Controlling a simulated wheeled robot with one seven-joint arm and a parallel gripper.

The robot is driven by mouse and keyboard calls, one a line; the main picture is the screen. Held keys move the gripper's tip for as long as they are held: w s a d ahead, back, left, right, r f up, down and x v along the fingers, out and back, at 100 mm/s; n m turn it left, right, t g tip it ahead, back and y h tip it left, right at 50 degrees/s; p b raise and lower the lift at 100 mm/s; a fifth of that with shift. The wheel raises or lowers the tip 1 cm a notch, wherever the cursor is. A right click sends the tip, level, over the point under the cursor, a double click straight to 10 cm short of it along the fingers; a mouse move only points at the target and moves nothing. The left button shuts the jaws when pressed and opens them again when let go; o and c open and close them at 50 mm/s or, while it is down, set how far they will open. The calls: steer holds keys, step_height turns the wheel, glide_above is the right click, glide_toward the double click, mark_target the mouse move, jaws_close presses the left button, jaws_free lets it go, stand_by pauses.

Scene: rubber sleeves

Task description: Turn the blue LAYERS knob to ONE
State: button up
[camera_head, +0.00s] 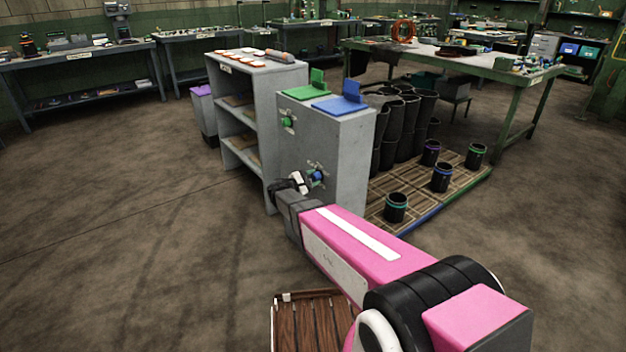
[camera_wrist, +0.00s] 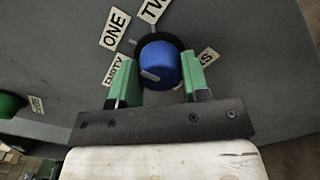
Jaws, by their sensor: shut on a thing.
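The blue LAYERS knob (camera_wrist: 160,60) sits on the grey cabinet front, between the two green fingers of my gripper (camera_wrist: 159,66) in the wrist view. The fingers are shut on its sides. A short white mark on the knob lies toward its lower left, on the side of the EMPTY label (camera_wrist: 112,72), which the left finger partly covers. The ONE label (camera_wrist: 115,28) is up and left of the knob, and a label beginning TW (camera_wrist: 153,9) is cut off above. In the head view the blue knob (camera_head: 317,177) shows just right of my gripper (camera_head: 299,182).
The grey cabinet (camera_head: 345,145) also carries a green knob (camera_head: 287,122), with a green plate (camera_head: 307,92) and a blue plate (camera_head: 340,105) on top. Black sleeves stand on a slatted pallet (camera_head: 420,215) to its right. A grey shelf (camera_head: 240,130) adjoins on the left.

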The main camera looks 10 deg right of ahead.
steer(key=o, duration=0.9)
steer(key=shift+s+a, duration=0.1)
steer(key=v, duration=1)
steer(key=shift+s+a, duration=0.2)
steer(key=shift+a, duration=0.05)
